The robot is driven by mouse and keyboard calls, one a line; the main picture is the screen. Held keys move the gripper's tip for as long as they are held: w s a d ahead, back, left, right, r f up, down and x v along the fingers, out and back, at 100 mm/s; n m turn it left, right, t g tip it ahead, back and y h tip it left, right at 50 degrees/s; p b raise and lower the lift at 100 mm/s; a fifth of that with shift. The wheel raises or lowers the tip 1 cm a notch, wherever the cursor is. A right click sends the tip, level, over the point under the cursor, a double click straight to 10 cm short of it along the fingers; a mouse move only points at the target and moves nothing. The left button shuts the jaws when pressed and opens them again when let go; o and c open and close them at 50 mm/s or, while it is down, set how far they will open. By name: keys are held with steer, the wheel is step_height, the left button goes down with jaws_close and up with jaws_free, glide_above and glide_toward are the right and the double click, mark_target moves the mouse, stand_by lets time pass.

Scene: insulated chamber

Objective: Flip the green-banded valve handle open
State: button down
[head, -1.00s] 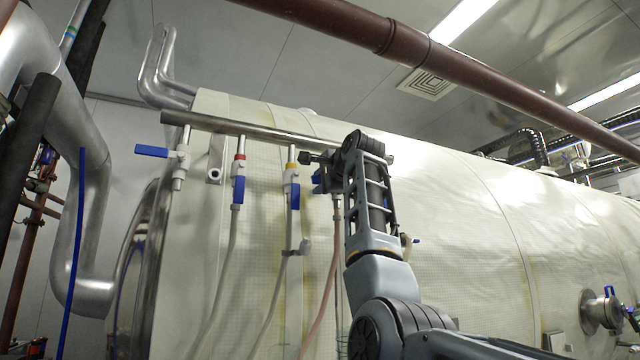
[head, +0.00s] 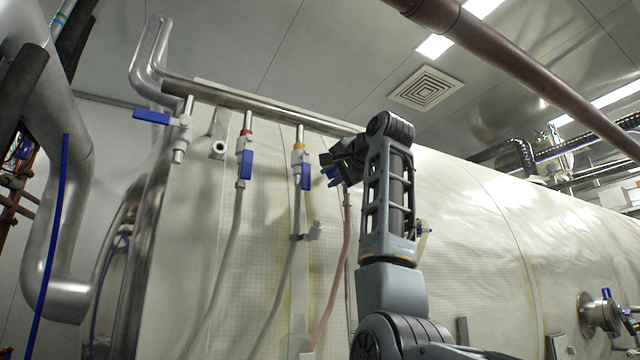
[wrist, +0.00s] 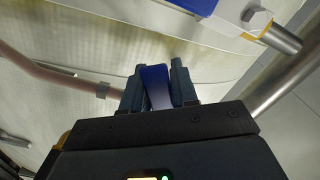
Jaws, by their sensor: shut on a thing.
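My gripper (head: 332,170) is at the fourth valve from the left, below the right part of the steel manifold pipe. In the wrist view, my gripper (wrist: 157,80) is shut on a blue handle (wrist: 157,88), with one dark finger on each side of it. In the head view, the blue handle (head: 334,178) shows only in part beside the fingers. A pink hose (head: 344,225) hangs below this valve. Its green band and most of its body are hidden behind my gripper, so I cannot tell the handle's exact angle to the pipe.
To the left hang a yellow-banded valve (head: 299,157) and a red-banded valve (head: 246,142), both with handles down. The far-left valve (head: 183,130) has its handle sticking out left. The manifold pipe (head: 270,122) runs above, close to my gripper. The pale tank (head: 480,240) is behind.

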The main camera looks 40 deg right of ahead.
steer(key=shift+s+d+f+n, duration=0.1)
steer(key=shift+d+f+n, duration=0.3)
steer(key=shift+n, duration=0.6)
steer(key=shift+s+d+f+n, duration=0.1)
steer(key=shift+d+f+n, duration=0.25)
steer(key=shift+n, duration=0.65)
steer(key=shift+f, duration=0.1)
steer(key=c, duration=1)
jaws_free()
steer(key=shift+o, duration=0.2)
